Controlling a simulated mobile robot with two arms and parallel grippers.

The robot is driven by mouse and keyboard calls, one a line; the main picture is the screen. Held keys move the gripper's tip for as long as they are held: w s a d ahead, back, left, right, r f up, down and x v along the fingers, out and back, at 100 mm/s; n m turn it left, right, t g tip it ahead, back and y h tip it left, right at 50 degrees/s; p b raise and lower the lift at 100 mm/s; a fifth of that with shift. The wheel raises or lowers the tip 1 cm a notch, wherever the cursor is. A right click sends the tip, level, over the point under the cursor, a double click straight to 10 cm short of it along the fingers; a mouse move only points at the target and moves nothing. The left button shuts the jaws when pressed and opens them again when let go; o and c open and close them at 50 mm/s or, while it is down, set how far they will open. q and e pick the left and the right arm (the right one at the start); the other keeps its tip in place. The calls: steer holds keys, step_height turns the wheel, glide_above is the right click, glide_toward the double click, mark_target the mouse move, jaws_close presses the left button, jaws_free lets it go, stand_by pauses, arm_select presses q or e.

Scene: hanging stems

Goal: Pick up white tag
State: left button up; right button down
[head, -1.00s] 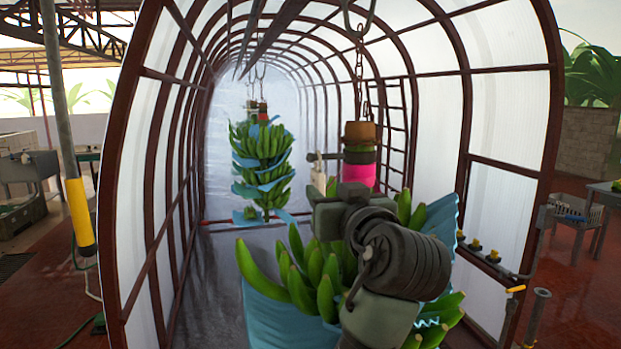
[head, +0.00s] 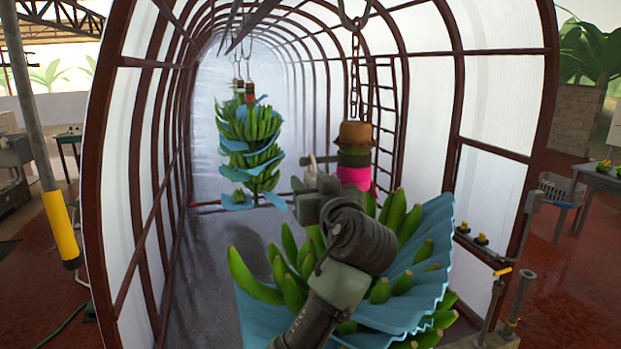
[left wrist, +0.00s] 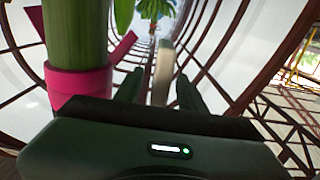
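The white tag (left wrist: 162,72) shows in the left wrist view as a narrow pale strip, seen nearly edge-on. It stands between the two dark fingers of my left gripper (left wrist: 159,92), which are apart with gaps on both sides of it. In the head view, my left gripper (head: 308,180) is beside the near hanging stem, left of its pink band (head: 355,176). A small pale piece (head: 311,164) shows by the fingers there; my wrist hides part of this area. The pink band (left wrist: 80,88) is also close at left in the left wrist view. My right gripper is not in view.
The near stem hangs from a chain (head: 355,80) and carries green bananas (head: 400,220) with blue sheets (head: 425,265) below my wrist. Another bunch (head: 250,135) hangs farther back. Arched dark red frames (head: 140,180) with pale panels surround both.

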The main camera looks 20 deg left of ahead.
arm_select(q)
steer(key=shift+s+d, duration=0.1)
steer(key=shift+c, duration=1.2)
jaws_close()
